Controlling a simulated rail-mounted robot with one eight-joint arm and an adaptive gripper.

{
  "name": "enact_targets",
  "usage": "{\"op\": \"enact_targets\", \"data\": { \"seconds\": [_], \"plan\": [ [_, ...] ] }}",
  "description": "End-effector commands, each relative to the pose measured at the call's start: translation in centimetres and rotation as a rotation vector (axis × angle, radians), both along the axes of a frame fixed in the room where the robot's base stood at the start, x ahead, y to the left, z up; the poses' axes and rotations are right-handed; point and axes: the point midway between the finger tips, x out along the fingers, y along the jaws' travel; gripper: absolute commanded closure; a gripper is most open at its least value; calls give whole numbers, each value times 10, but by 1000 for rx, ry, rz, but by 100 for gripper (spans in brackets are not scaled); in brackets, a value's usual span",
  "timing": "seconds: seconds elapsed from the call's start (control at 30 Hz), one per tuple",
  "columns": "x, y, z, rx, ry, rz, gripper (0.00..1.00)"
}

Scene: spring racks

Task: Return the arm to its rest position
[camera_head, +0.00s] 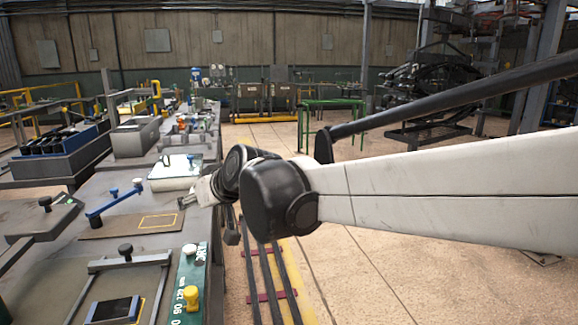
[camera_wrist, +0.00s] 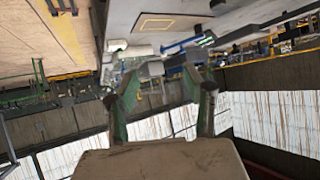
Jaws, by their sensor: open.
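My arm reaches in from the right of the head view, its white link and black joints (camera_head: 280,197) over the floor beside the bench's right edge. My gripper (camera_wrist: 163,85) shows in the wrist view with its two fingers spread apart and nothing held between them. In the head view the gripper is mostly hidden behind the black joints. The wrist view is strongly tilted, with the bench (camera_wrist: 185,12) at the top and windows (camera_wrist: 275,115) low down.
The long grey workbench (camera_head: 60,255) fills the left, carrying a blue-handled lever (camera_head: 115,202), a yellow-outlined plate (camera_head: 125,226) and a yellow knob (camera_head: 191,297). Floor rails (camera_head: 268,285) run beside it. A green frame (camera_head: 330,108) stands farther back. Open floor lies to the right.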

Motion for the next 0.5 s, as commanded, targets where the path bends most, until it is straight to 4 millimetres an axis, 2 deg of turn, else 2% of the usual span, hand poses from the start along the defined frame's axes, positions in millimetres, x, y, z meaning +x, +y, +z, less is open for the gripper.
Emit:
{"op": "enact_targets", "data": {
  "seconds": [0.03, 0.5],
  "plan": [
    [-2, -11, 2, -5, 5, -13, 55],
    [-24, -93, 4, -49, 58, -119, 55]
  ]
}}
